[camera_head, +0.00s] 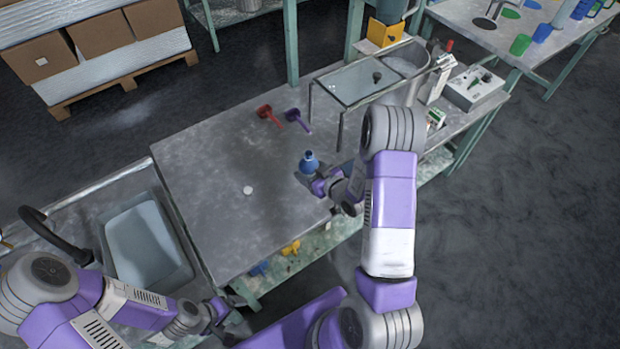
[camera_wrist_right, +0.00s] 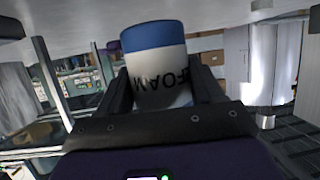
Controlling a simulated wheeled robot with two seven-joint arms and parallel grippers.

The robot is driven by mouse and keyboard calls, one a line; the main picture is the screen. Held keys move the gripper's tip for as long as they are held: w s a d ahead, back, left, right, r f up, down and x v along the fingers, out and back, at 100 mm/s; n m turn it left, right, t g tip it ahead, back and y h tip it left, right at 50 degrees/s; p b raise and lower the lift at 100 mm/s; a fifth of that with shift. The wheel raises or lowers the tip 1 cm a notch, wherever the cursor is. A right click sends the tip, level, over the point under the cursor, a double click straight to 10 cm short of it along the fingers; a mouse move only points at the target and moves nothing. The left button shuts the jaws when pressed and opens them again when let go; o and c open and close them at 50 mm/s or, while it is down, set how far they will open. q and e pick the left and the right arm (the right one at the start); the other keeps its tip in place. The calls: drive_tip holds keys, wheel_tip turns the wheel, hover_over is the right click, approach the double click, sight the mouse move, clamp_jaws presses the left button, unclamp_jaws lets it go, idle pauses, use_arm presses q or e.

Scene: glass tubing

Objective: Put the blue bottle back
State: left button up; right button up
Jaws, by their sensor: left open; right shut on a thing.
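The blue bottle (camera_head: 309,160) stands roughly upright at the middle of the grey table (camera_head: 215,235). My right gripper (camera_head: 316,181) is shut on it. In the right wrist view, which is upside down, the bottle (camera_wrist_right: 158,70) sits between the two fingers (camera_wrist_right: 155,95); a white label reading FOAM and a blue band show. I cannot tell whether its base touches the table. My left gripper (camera_head: 226,322) is open and empty at the lower left, beyond the table's front edge and near the sink.
A red funnel (camera_head: 268,114) and a purple funnel (camera_head: 296,118) lie behind the bottle. A glass-topped stand (camera_head: 355,82) is at the back right. A small white disc (camera_head: 247,190) lies to the left. A sink (camera_head: 145,245) adjoins the table. The table's left part is mostly clear.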

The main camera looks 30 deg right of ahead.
drive_tip(key=shift+f+b, duration=0.35)
drive_tip(key=shift+f, duration=1)
drive_tip(key=shift+f+b, duration=0.3)
drive_tip(key=o, duration=1.1)
drive_tip(key=shift+r, duration=0.1)
drive_tip(key=shift+o, duration=0.2)
drive_tip(key=shift+r, duration=0.1)
drive_tip(key=shift+r+p, duration=0.2)
drive_tip(key=shift+p, duration=0.25)
drive_tip(key=p+v, duration=0.2)
drive_tip(key=v, duration=1)
drive_tip(key=shift+f, duration=0.15)
